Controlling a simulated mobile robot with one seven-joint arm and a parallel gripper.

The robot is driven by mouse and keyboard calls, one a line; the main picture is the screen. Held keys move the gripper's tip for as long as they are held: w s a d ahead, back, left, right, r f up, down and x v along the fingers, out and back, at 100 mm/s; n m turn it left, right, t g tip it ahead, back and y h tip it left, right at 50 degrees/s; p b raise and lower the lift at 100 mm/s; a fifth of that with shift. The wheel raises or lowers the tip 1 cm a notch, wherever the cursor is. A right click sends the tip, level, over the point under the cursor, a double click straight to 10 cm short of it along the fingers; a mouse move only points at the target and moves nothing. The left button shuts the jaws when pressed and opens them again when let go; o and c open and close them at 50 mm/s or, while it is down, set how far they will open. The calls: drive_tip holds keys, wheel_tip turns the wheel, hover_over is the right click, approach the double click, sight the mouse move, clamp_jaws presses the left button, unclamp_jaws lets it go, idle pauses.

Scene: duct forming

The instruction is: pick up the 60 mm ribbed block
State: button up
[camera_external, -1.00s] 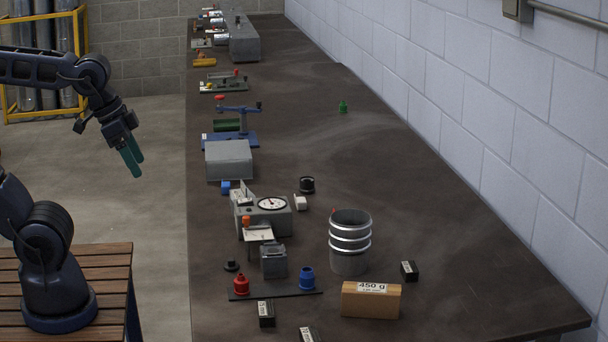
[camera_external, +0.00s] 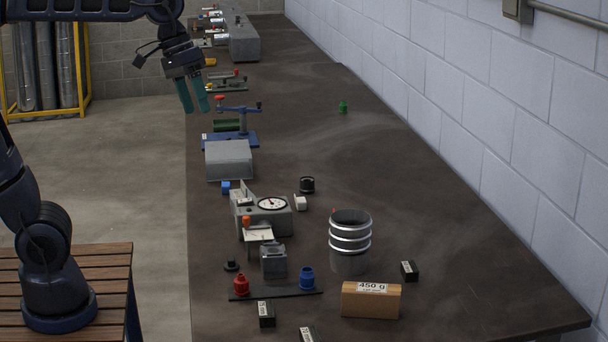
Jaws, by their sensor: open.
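Several small black blocks with white labels lie at the near end of the bench: one (camera_external: 266,316) in front of the black strip, one (camera_external: 307,335) at the bottom edge of the picture and one (camera_external: 409,271) right of the ribbed metal can. Their labels are too small to read, so I cannot tell which, if any, is the 60 mm ribbed block. My gripper (camera_external: 196,107) is open and empty, its teal fingers pointing down. In the picture it appears at the bench's left edge, up and far from these blocks.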

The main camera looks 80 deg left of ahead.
drive_tip(key=w+a+r+n+g+h, duration=0.2)
drive_tip(key=w+n+h, duration=0.45)
drive_tip(key=w, duration=2.15)
drive_tip(key=w+a+f+n+h, duration=0.1)
drive_tip(key=w+a+f+n, duration=0.2)
drive_tip(key=w+a, duration=0.3)
drive_tip(key=w+a+f+n+t+h, duration=0.1)
drive_tip(key=w+a+f+n, duration=0.25)
drive_tip(key=w, duration=0.45)
drive_tip(key=w+a+f+n+h, duration=0.2)
drive_tip(key=w+a+f, duration=0.1)
drive_tip(key=w+a, duration=0.35)
approach(409, 266)
drive_tip(key=shift+s+a+r, duration=0.1)
drive_tip(key=shift+a+r, duration=0.2)
drive_tip(key=shift+r, duration=0.3)
drive_tip(key=shift+s+a+r, duration=0.1)
drive_tip(key=shift+a+r, duration=0.2)
drive_tip(key=shift+r, duration=0.3)
drive_tip(key=shift+f, duration=0.3)
drive_tip(key=shift+w+d+f, duration=0.1)
drive_tip(key=shift+d+f, duration=0.1)
drive_tip(key=shift+d, duration=0.1)
drive_tip(key=x, duration=0.5)
drive_tip(key=shift+a+f+x, duration=0.1)
drive_tip(key=shift+f+x, duration=0.1)
drive_tip(key=shift+x, duration=1.05)
drive_tip(key=shift+a+f+x, duration=0.1)
drive_tip(key=shift+f+x, duration=0.1)
drive_tip(key=shift+x, duration=1.05)
